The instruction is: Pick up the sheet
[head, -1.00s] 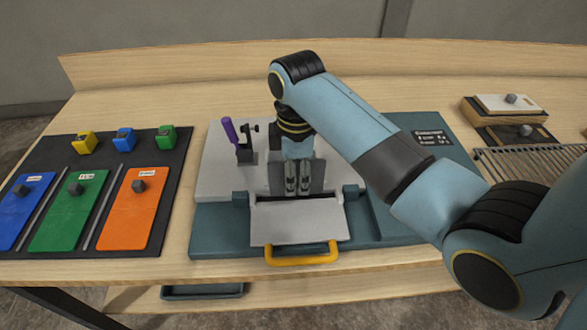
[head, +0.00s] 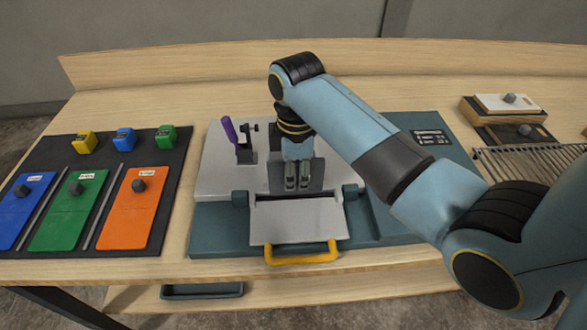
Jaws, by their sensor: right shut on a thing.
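The dark grey sheet (head: 317,178) shows around my right gripper (head: 297,187), over the pale top of the console (head: 220,180). My right gripper points down at it with its fingers close together, shut on it. The fingers hide the gripped part, and I cannot tell whether the sheet rests on the console or is slightly raised. My left gripper is not in view.
The console's pale front flap (head: 297,222) has a yellow handle (head: 300,254). A purple-handled lever (head: 229,130) stands left of the gripper. A dark mat (head: 150,160) holds blue, green and orange plates with knobs. A wire rack (head: 530,160) and stacked plates (head: 507,103) are at right.

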